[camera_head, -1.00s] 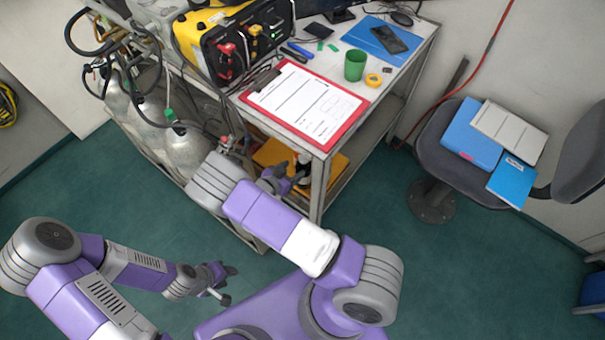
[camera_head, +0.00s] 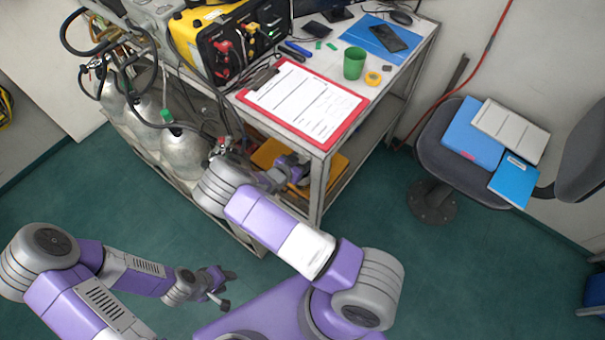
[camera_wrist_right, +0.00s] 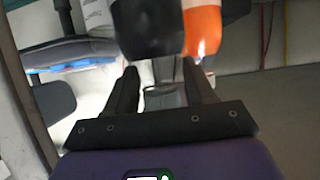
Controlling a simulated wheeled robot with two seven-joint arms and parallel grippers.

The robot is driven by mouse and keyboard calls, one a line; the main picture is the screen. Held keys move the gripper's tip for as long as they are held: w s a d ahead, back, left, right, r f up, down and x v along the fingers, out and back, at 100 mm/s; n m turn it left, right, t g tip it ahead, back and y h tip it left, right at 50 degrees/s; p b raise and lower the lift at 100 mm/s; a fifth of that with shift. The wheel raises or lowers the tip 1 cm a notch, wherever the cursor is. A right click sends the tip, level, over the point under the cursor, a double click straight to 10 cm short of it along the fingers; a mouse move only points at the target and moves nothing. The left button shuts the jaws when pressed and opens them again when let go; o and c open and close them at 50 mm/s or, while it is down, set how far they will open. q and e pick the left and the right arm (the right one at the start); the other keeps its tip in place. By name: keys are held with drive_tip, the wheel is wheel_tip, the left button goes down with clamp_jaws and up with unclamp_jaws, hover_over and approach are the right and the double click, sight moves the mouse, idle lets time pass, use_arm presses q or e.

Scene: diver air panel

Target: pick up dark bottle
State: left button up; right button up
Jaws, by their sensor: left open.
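The dark bottle (camera_wrist_right: 150,28) is at the top centre of the right wrist view, only partly in frame. My right gripper (camera_wrist_right: 160,68) is open, with its fingers apart and its tips close to the bottle's near end; I cannot tell if they touch. In the head view the right gripper (camera_head: 303,172) reaches into the shelf under the table, and I cannot make out the bottle there. My left gripper (camera_head: 227,288) is open and empty above the floor at the lower left.
An orange and white container (camera_wrist_right: 203,30) stands right beside the dark bottle. The table (camera_head: 352,128) above the shelf carries a red clipboard (camera_head: 345,137) and a green cup (camera_head: 354,63). Gas cylinders (camera_head: 183,150) stand left of it. A chair (camera_head: 440,150) is at the right.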

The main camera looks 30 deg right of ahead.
drive_tip(key=shift+s+a+f, duration=0.1)
drive_tip(key=shift+f, duration=0.05)
clamp_jaws()
idle(0.4)
